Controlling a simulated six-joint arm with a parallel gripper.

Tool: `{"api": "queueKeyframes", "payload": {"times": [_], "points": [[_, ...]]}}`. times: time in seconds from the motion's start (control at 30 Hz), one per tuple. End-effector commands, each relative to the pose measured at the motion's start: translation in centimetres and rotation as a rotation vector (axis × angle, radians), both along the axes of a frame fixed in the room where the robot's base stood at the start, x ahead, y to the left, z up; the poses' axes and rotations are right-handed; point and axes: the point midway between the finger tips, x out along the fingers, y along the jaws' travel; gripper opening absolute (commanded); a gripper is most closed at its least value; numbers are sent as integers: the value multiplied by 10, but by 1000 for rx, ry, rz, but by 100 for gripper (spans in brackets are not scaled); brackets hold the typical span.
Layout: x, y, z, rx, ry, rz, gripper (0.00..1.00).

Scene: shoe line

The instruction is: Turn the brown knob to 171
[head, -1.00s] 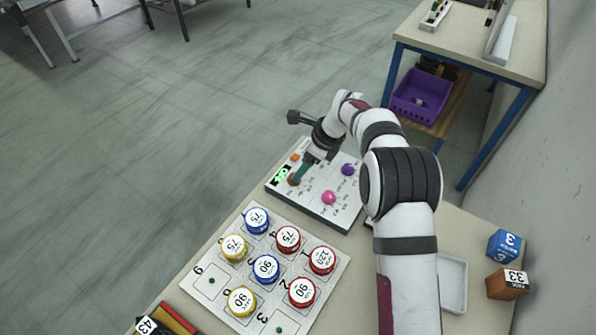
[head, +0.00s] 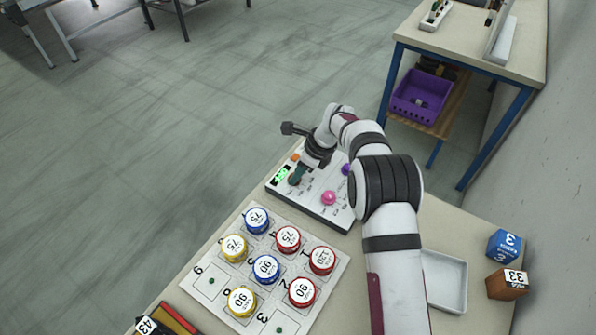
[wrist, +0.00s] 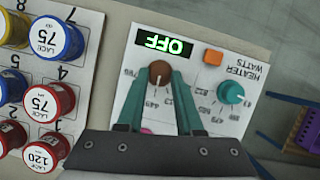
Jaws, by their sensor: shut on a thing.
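The brown knob (wrist: 158,72) sits on the white control panel (wrist: 205,125), below a green display (wrist: 165,46) that reads OFF upside down. My gripper (wrist: 159,80) has its two teal fingers on either side of the brown knob and is shut on it. Some printed numbers show around the knob, but the fingers cover part of the scale. In the head view my gripper (head: 296,177) is at the panel's left end and hides the brown knob.
The panel also carries a teal knob (wrist: 230,92), an orange button (wrist: 213,57), a pink knob (head: 328,198) and a purple knob (head: 346,169). A board (head: 213,265) with several labelled coloured spools lies beside it. A white tray (head: 463,281) and two boxes are at right.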

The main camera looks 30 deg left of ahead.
Motion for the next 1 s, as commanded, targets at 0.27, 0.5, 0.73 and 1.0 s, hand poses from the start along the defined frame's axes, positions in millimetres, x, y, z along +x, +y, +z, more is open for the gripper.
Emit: {"api": "queueKeyframes", "payload": {"times": [0.27,0.5,0.73,1.0], "points": [[1,0,0,0,-1,28,0],[2,1,0,1,0,161,0],[4,1,0,0,0,323,0],[5,2,0,1,1,466,0]]}}
